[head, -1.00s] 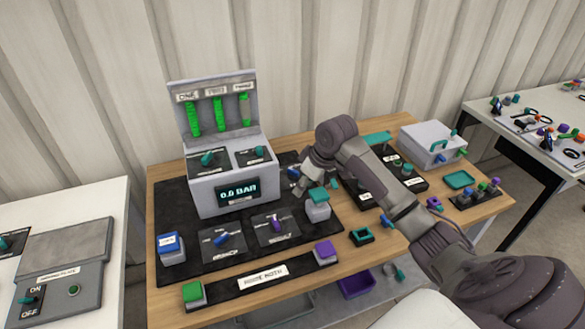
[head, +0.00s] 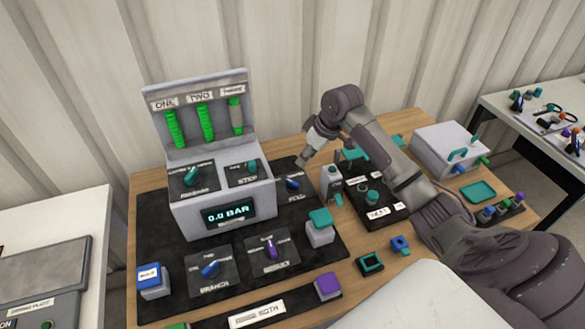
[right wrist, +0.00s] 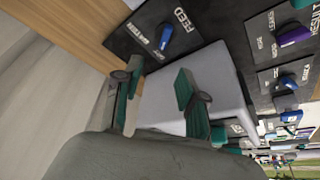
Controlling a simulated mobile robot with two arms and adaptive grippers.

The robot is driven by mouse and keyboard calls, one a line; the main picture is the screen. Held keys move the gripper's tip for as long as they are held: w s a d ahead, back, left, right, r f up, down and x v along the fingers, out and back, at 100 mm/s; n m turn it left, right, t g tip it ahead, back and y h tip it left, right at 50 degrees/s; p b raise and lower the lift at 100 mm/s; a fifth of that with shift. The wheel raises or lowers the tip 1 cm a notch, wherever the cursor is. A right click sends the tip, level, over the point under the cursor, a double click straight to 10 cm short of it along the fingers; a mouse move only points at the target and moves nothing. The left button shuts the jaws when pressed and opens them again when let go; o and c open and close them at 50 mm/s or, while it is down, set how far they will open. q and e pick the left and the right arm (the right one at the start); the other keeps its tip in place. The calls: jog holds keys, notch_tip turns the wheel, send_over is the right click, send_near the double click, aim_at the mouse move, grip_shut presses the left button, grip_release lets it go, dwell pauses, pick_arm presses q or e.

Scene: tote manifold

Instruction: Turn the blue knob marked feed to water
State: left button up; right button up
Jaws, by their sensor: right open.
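The blue feed knob (head: 293,184) sits on a dark plate just right of the grey console. In the right wrist view the blue knob (right wrist: 166,37) shows beyond the fingertips, beside the white word FEED; a smaller word beside it looks like WATER. Which mark it points at is hard to tell. My right gripper (head: 303,161) is a little above and behind the knob, apart from it. In the right wrist view its teal-padded fingers (right wrist: 160,72) are spread with nothing between them. My left gripper is not in view.
The grey console (head: 225,195) with a 0.0 BAR display stands close left of the gripper. A teal-topped block (head: 319,228) is in front of the knob. Other knobs, the blue branch knob (head: 210,268) and a purple one (head: 271,248), are nearer. A grey box (head: 448,150) stands right.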

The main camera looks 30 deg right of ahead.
jog(key=p, duration=0.1)
send_near(290, 181)
jog(key=f, duration=0.2)
jog(key=x, duration=0.5)
jog(key=shift+w+a+f, duration=0.1)
jog(key=shift+w+f, duration=0.2)
jog(key=shift+w, duration=0.15)
jog(key=shift+w+a+f, duration=0.1)
jog(key=shift+f, duration=0.15)
jog(key=shift+w+f, duration=0.1)
jog(key=shift+f, duration=0.15)
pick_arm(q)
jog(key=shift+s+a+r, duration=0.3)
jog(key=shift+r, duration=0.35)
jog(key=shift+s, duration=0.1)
pick_arm(e)
jog(key=shift+c, duration=0.6)
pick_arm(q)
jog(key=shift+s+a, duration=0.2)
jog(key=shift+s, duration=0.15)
pick_arm(e)
grip_shut()
